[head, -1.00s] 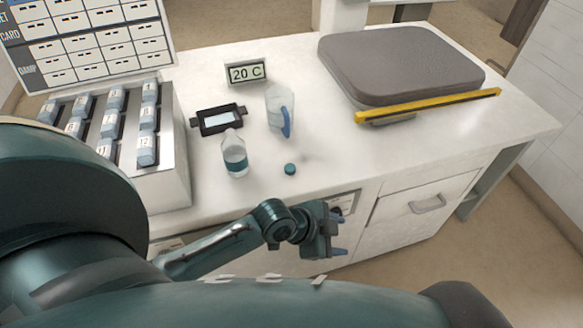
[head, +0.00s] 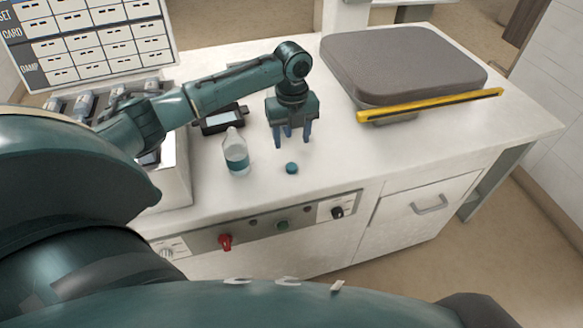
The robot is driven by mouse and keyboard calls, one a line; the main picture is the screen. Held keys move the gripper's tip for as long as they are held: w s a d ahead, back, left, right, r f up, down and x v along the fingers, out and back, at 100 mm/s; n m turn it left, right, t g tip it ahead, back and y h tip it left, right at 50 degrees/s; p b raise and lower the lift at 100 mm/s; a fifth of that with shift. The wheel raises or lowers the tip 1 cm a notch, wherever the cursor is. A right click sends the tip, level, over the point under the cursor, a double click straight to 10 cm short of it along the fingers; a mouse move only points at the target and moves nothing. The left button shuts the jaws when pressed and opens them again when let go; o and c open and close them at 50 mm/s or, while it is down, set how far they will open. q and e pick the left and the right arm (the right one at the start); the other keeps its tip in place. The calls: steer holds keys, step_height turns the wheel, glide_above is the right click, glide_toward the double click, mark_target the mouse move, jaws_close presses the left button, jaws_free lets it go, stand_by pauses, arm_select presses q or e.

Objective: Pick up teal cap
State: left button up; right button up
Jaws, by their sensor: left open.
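The teal cap (head: 291,168) lies on the white worktop, near its front edge and to the right of the bottle. My left gripper (head: 291,140) is above the worktop, fingers pointing down, open and empty. In the picture its fingertips are just above the cap, with a gap between; how high they are is hard to tell. The clear bottle (head: 236,155) with a teal band stands upright to the left of the cap. My right gripper is not in view.
A dark-framed device (head: 221,120) lies behind the bottle. A grey padded board (head: 400,62) and a yellow bar (head: 430,105) are at the back right. The worktop (head: 370,150) right of the cap is clear.

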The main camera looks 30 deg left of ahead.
mark_target(291, 166)
arm_select(q)
step_height(291, 166, down, 3)
steer(key=shift+f, duration=0.1)
steer(key=f, duration=0.2)
steer(key=s+f, duration=0.1)
steer(key=f, duration=0.1)
steer(key=shift+d, duration=0.25)
steer(key=shift+f+b, duration=0.3)
steer(key=shift+f, duration=0.35)
steer(key=shift+c, duration=0.4)
steer(key=c, duration=1)
steer(key=shift+r, duration=0.1)
step_height(291, 166, up, 10)
steer(key=shift+p, duration=0.6)
steer(key=shift+w, duration=0.1)
